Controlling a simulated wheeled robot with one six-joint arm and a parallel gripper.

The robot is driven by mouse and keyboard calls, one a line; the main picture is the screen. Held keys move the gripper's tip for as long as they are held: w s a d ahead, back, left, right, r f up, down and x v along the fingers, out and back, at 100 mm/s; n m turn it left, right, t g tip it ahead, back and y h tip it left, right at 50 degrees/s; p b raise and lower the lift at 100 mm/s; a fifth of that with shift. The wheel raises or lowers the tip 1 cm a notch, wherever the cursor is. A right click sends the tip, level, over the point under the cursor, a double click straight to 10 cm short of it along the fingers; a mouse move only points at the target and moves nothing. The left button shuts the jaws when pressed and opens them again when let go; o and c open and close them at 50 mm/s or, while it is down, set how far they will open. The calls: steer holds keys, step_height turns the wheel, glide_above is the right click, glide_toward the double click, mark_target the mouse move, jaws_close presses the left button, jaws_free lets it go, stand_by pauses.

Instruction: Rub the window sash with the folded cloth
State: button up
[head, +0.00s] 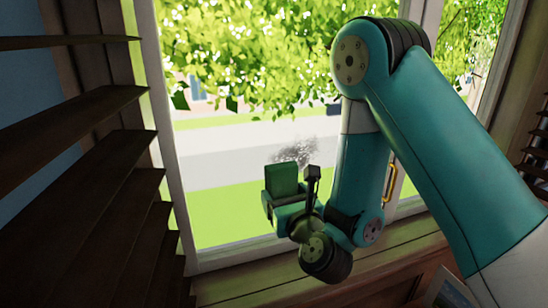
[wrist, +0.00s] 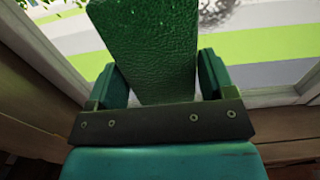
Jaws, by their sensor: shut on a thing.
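The folded cloth (head: 281,180) is a green, upright block; it also shows large in the wrist view (wrist: 150,45). My gripper (head: 286,204) is shut on its lower part, with one jaw on each side (wrist: 161,80). The window sash (head: 235,253) is a pale frame around clear glass; in the wrist view its edge runs along the right (wrist: 285,97). A dark grey speckled smudge (head: 296,150) shows behind and above the cloth, and at the top of the wrist view (wrist: 214,8). I cannot tell whether the cloth touches the glass.
Dark slatted shutters (head: 75,120) stand close on the left. A wooden sill (head: 250,284) runs below the window. A yellow handle (head: 391,183) is on the sash, right of my forearm. My arm covers much of the right side.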

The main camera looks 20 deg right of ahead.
steer(key=shift+w+a+r, duration=0.1)
steer(key=shift+w+r, duration=0.15)
steer(key=shift+r, duration=0.25)
steer(key=shift+w+a, duration=0.1)
steer(key=shift+w, duration=0.05)
steer(key=shift+w+f+b, duration=0.3)
steer(key=shift+w+b, duration=0.25)
steer(key=shift+b, duration=0.6)
steer(key=shift+w+d+b, duration=0.2)
steer(key=shift+w+b, duration=0.15)
steer(key=shift+b, duration=0.15)
steer(key=shift+w+a+r+p, duration=0.1)
steer(key=shift+w+r+p, duration=0.05)
steer(key=shift+w+p, duration=1.05)
steer(key=shift+w+r+p, duration=0.15)
steer(key=shift+w+p, duration=0.6)
steer(key=shift+p, duration=0.75)
steer(key=shift+w+p, duration=0.85)
steer(key=shift+p, duration=0.1)
